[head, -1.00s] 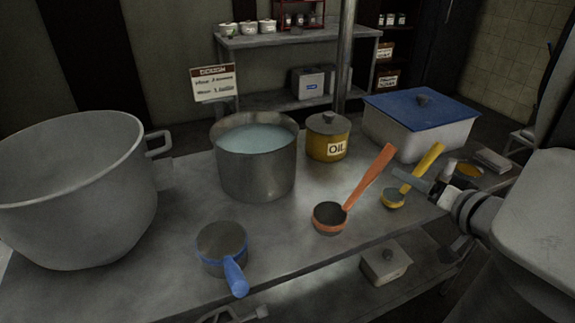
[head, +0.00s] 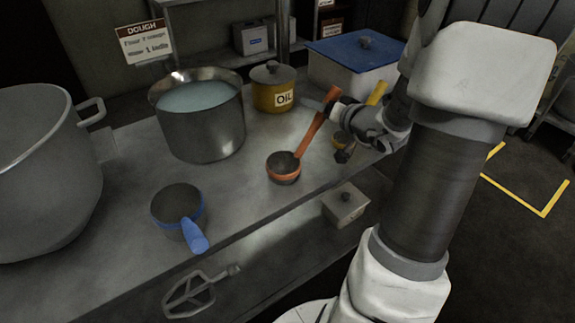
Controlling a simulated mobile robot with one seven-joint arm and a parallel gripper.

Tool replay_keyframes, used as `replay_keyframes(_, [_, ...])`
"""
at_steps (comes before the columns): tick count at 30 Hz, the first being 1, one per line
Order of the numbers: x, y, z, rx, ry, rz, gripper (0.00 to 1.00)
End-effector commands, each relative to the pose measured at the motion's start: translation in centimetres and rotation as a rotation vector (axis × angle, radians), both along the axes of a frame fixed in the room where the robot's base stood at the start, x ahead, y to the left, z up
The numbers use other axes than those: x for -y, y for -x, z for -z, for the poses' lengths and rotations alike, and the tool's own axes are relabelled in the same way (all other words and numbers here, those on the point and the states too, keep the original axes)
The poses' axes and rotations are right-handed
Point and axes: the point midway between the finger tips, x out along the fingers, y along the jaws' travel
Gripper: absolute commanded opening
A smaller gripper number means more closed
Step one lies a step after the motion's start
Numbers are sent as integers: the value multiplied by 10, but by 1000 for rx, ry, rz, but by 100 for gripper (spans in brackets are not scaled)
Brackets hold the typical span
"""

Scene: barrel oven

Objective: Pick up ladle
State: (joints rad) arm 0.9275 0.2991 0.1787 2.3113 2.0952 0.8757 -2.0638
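Three ladles are on the metal table in the head view. The orange ladle (head: 284,167) has its long handle slanting up to the right. The blue ladle (head: 180,209) sits at the front, its handle pointing to the front. The yellow ladle (head: 376,93) is at the right, mostly hidden behind my gripper. My gripper (head: 328,130) is open beside the orange ladle's handle. One finger shows at the handle's upper left and the other lower to its right. I cannot tell whether either touches the handle.
A large grey pot (head: 45,170) stands at the left, with a pot of pale liquid (head: 203,125) behind. An oil tin (head: 273,90) and a blue-lidded box (head: 345,70) stand at the back. A small lidded box (head: 346,204) and whisk-like tool (head: 190,296) lie lower.

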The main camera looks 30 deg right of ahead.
Motion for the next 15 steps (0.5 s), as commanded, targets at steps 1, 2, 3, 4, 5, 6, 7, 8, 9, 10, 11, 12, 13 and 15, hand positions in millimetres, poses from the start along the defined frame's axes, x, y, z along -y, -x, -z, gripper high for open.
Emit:
replay_keyframes(1, [0,-3,1,0,0,-1,69])
replay_keyframes(2, [0,-4,1,0,0,-1,69])
replay_keyframes(3, [0,-4,1,1,0,-1,69])
replay_keyframes(4, [0,-4,1,1,1,-1,69])
replay_keyframes(5, [0,-4,1,0,1,0,69])
replay_keyframes(6, [0,-4,1,0,1,0,69])
replay_keyframes(7, [0,-4,1,0,1,0,69])
replay_keyframes(8, [0,-4,1,0,1,0,69])
replay_keyframes(9, [0,-4,1,0,1,0,64])
replay_keyframes(10, [0,-4,1,0,1,0,58])
replay_keyframes(11, [0,-4,1,0,1,0,53])
replay_keyframes(12, [0,-4,1,0,1,0,46])
replay_keyframes(13, [0,-4,1,0,1,0,40])
replay_keyframes(15, [0,-4,1,0,1,0,28])
